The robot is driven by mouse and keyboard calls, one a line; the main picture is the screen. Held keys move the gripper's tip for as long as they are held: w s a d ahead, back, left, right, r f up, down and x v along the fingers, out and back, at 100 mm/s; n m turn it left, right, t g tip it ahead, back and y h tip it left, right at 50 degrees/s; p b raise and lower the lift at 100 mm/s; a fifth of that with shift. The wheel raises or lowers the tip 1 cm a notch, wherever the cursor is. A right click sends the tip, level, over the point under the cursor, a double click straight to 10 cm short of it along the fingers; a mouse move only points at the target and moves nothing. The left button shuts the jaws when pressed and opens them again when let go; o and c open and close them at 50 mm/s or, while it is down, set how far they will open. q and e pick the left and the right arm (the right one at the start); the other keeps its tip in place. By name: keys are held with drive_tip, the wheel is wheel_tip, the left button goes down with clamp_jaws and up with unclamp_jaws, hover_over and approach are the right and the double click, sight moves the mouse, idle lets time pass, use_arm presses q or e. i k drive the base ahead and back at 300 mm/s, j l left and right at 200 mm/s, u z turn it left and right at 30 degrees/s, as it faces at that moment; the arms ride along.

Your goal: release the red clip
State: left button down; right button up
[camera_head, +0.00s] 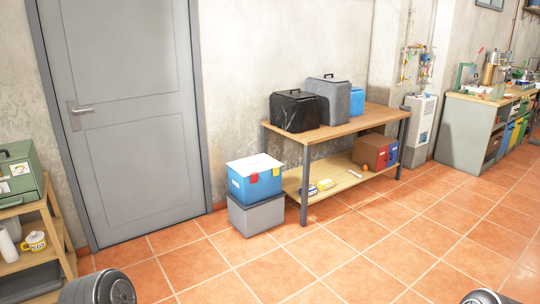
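A blue box (256,188) with a white lid (254,165) stands on top of a grey box beside the wooden table. A small red clip (254,178) sits at the lid's edge on the box's near side. A yellow clip (276,172) sits at the lid edge to its right. The lid lies on the box; whether the red clip is fastened is too small to tell. Neither gripper is in view; only dark rounded parts of my arms show at the bottom left and bottom right, well away from the box.
The grey box (257,217) stands on the tiled floor. The wooden table (345,128) holds black, grey and blue containers. A grey door (130,110) is behind at the left. A shelf with a green case (18,172) is at the far left. The floor in front is clear.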

sight(254, 177)
drive_tip(key=i+u, duration=0.2)
drive_tip(key=i, duration=2.55)
drive_tip(key=i+z, duration=0.2)
drive_tip(key=i, duration=0.25)
drive_tip(key=i+j+z, duration=0.15)
drive_tip(key=i, duration=0.25)
drive_tip(key=i+j+z, duration=0.2)
drive_tip(key=i, duration=0.25)
drive_tip(key=i+j+z, duration=0.15)
drive_tip(key=i+j, duration=0.15)
drive_tip(key=i, duration=0.1)
